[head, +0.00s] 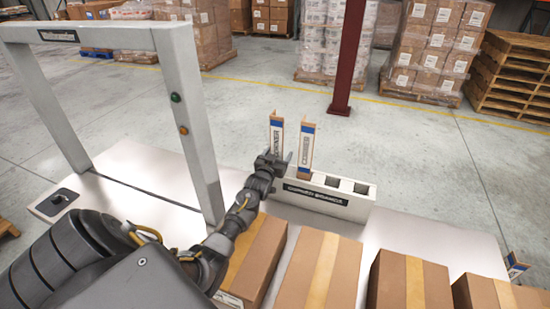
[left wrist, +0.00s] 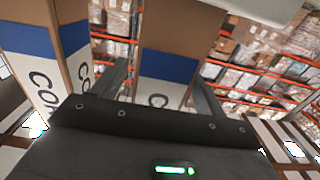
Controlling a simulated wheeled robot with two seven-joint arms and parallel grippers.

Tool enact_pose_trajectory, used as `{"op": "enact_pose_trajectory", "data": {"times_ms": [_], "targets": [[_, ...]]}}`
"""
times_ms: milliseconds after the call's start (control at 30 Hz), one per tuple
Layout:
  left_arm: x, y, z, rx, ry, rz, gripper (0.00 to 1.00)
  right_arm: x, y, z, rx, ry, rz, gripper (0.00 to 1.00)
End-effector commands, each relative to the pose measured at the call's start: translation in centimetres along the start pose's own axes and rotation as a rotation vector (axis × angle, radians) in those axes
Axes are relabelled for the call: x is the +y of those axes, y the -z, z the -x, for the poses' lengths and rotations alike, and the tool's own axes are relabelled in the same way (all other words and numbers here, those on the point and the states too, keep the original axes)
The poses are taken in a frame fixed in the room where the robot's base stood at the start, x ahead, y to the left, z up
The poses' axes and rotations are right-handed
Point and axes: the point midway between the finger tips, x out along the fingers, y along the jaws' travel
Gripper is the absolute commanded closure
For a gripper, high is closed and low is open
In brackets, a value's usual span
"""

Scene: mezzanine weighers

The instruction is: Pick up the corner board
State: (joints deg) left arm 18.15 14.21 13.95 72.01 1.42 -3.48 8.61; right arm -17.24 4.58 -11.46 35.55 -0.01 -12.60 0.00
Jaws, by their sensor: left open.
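Two brown corner boards with blue bands and white printed labels stand upright in a grey holder (head: 325,203) marked for corner boards. The left corner board (head: 276,122) is directly behind my left gripper (head: 273,160) in the head view. The right corner board (head: 307,145) stands just beside it. In the left wrist view, one corner board (left wrist: 168,68) shows between the two open fingers (left wrist: 160,88), with gaps at its sides. Another corner board (left wrist: 72,40) fills the left of that view, outside the fingers. The gripper hides the left board's lower part. My right gripper is not in view.
The holder's right slots (head: 347,184) are empty. A grey gate frame (head: 188,110) stands left of my arm. Several taped cartons (head: 318,270) line the front edge. Another blue-banded piece (head: 515,266) is at the far right. The pale tabletop (head: 430,235) right of the holder is clear.

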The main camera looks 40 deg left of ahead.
Motion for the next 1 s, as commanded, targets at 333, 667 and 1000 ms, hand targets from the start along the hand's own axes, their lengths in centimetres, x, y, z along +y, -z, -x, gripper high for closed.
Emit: {"op": "enact_pose_trajectory", "data": {"times_ms": [333, 667, 1000], "targets": [[0.04, -0.13, -1.46, 0.0, -0.001, 0.0, 0.27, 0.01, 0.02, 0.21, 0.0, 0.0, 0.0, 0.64], [0.04, -0.11, -1.44, 0.0, -0.001, 0.0, 0.59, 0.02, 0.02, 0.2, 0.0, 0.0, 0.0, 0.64], [0.04, -0.07, -1.44, 0.001, -0.001, 0.0, 0.77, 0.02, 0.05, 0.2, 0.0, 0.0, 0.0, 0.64]]}}
